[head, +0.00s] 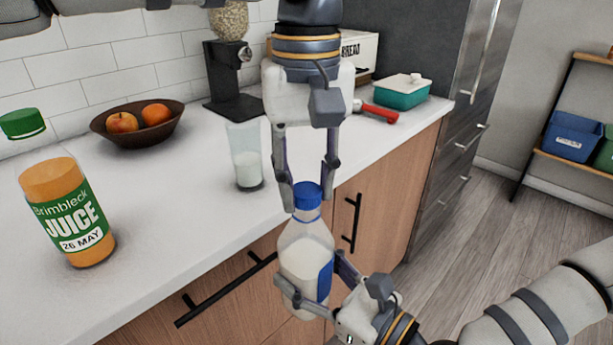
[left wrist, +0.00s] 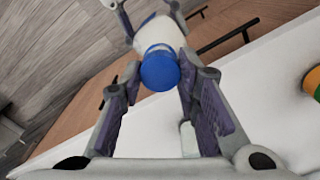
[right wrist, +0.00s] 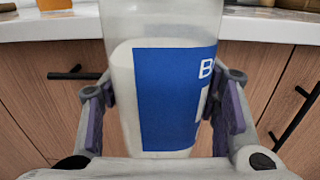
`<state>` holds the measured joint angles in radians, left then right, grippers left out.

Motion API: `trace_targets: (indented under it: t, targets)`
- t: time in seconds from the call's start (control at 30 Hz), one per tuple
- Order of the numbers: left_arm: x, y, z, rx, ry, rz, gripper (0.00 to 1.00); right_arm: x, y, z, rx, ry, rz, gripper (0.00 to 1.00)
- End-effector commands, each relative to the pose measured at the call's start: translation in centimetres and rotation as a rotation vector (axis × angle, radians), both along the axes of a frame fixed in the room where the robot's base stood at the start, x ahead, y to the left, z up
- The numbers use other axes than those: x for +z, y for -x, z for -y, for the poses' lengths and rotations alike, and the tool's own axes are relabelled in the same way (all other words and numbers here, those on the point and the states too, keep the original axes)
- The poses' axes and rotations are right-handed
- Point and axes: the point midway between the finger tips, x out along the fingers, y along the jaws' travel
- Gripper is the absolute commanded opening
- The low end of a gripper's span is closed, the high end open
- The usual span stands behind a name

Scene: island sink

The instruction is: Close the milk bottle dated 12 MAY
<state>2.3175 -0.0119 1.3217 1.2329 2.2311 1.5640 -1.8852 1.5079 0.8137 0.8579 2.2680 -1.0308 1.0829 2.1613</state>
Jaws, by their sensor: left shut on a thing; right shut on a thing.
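The milk bottle (head: 304,258) is clear plastic with white milk and a blue label, held upright or nearly so in front of the counter edge. Its date cannot be read. My right gripper (head: 308,290) is shut around the bottle's body, and the blue label (right wrist: 178,100) shows between its fingers in the right wrist view. A blue cap (head: 307,190) sits at the bottle's mouth. My left gripper (head: 307,200) points down from above and is shut on the cap, which also shows in the left wrist view (left wrist: 160,70). I cannot tell whether the cap is tightened.
A juice bottle (head: 66,215) dated 26 MAY, with a green cap, stands on the counter (head: 190,205) at the left. A glass with milk (head: 247,158) stands behind the milk bottle. A fruit bowl (head: 137,128), grinder (head: 233,85) and teal container (head: 402,92) are farther back.

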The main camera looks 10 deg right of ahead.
Motion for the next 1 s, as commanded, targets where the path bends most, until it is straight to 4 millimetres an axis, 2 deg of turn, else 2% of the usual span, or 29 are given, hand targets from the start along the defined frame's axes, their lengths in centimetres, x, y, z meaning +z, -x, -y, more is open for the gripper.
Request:
trace_targets:
  t: [0.6, 0.63, 0.67, 0.77, 1.0]
  targets:
    - [-1.2, 0.0, 0.0, -0.001, 0.0, 0.0, 0.18, 0.0, 0.0, 0.0, 0.0, -0.001, 0.001, 0.06]
    - [-1.1, 0.0, 0.0, -0.002, 0.0, 0.0, 0.18, 0.0, 0.0, 0.0, 0.0, -0.001, 0.001, 0.0]
    - [-1.1, 0.0, 0.0, -0.012, 0.0, 0.0, 0.18, 0.0, 0.0, 0.0, 0.0, -0.001, 0.001, 0.0]
    - [-1.2, 0.0, 0.0, -0.171, 0.003, -0.004, 0.18, 0.0, 0.0, 0.0, 0.0, 0.0, 0.0, 0.0]
    - [-1.2, 0.0, 0.0, -0.886, 0.005, -0.007, 0.18, 0.0, 0.0, 0.0, 0.0, 0.0, 0.0, 0.0]
